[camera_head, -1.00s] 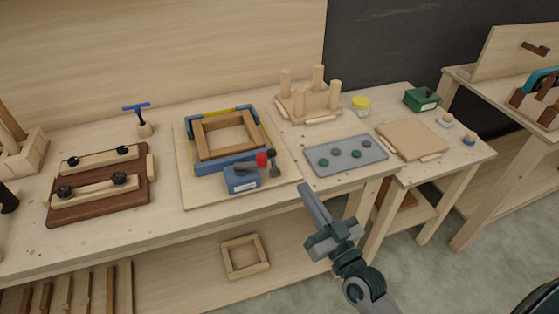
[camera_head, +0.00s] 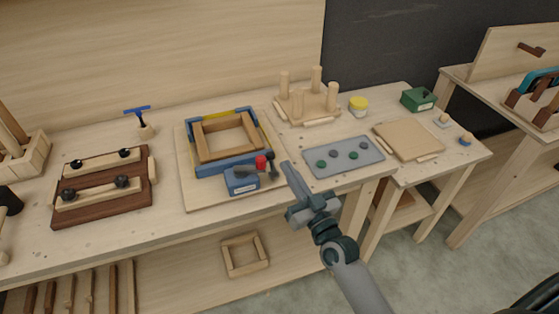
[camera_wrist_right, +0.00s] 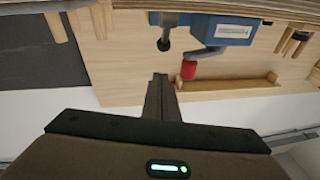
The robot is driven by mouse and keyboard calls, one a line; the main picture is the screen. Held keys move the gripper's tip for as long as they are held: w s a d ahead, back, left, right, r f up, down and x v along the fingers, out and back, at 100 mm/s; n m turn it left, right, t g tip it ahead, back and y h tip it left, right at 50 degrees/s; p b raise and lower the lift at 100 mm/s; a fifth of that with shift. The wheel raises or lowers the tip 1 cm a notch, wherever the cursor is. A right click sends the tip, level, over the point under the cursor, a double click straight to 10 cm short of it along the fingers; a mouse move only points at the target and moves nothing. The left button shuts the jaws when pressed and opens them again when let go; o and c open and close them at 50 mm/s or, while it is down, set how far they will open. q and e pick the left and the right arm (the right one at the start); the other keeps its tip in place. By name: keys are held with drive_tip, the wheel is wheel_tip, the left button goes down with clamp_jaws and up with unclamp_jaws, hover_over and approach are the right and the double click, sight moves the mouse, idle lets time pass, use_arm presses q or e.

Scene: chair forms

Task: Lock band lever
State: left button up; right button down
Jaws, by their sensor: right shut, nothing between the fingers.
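The blue band clamp block (camera_head: 243,182) sits at the front right corner of a square wooden frame (camera_head: 203,142) with a blue and yellow band around it. Its lever has a red knob (camera_head: 261,162) and a grey arm; a dark knob stands beside it. My right gripper (camera_head: 287,166) is shut and empty, to the right of the lever and apart from it in the head view. In the right wrist view, the closed fingers (camera_wrist_right: 160,80) point toward the red knob (camera_wrist_right: 188,70), the dark knob (camera_wrist_right: 163,44) and the blue block (camera_wrist_right: 220,30). My left gripper is out of view.
A grey plate (camera_head: 345,157) with several round pads lies right of the frame. A pegged wooden stand (camera_head: 308,105) and yellow-lidded jar (camera_head: 358,104) stand behind it. A brown clamping board (camera_head: 103,190) is at left. Air in front of the bench is open.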

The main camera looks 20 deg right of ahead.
sight(279, 180)
drive_tip(key=w, duration=0.2)
drive_tip(key=w+f, duration=0.1)
drive_tip(key=shift+w+a, duration=0.3)
drive_tip(key=shift+a, duration=0.1)
drive_tip(key=shift+w+a+f+p, duration=0.15)
drive_tip(key=shift+w+f+p, duration=0.25)
drive_tip(key=shift+w, duration=0.25)
drive_tip(key=shift+w+f, duration=0.1)
drive_tip(key=shift+w, duration=0.35)
drive_tip(key=shift+r, duration=0.25)
